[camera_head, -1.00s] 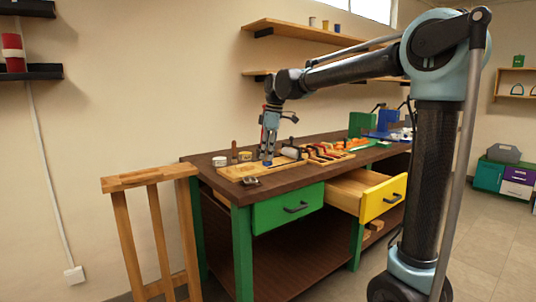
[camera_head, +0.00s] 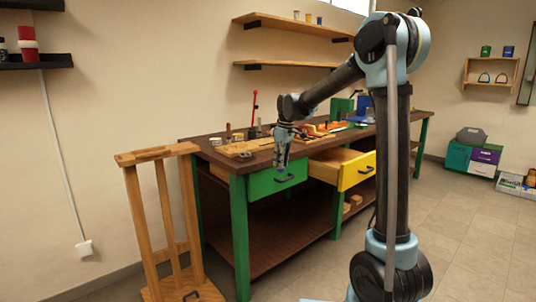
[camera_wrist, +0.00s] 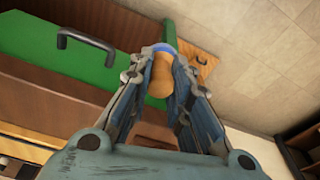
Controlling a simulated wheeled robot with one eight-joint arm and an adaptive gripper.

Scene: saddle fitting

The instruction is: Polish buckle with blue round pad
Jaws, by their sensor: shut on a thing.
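My gripper (camera_head: 281,168) hangs in front of the bench, before the green drawer. In the wrist view my gripper (camera_wrist: 168,78) is shut on a rounded wooden handle, part of the blue round pad (camera_wrist: 160,48), whose blue rim shows past the fingertips. The pad's working face is hidden. A small dark metal piece that looks like the buckle (camera_head: 246,156) lies near the bench's front edge by the wooden board; it is too small to be sure.
The workbench (camera_head: 215,150) carries a wooden board (camera_head: 235,149) and several tools. The yellow drawer (camera_head: 357,170) stands open; the green drawer (camera_head: 262,183) is shut. A wooden stand (camera_head: 135,205) is at left, with a dark metal piece (camera_head: 190,295) on its base.

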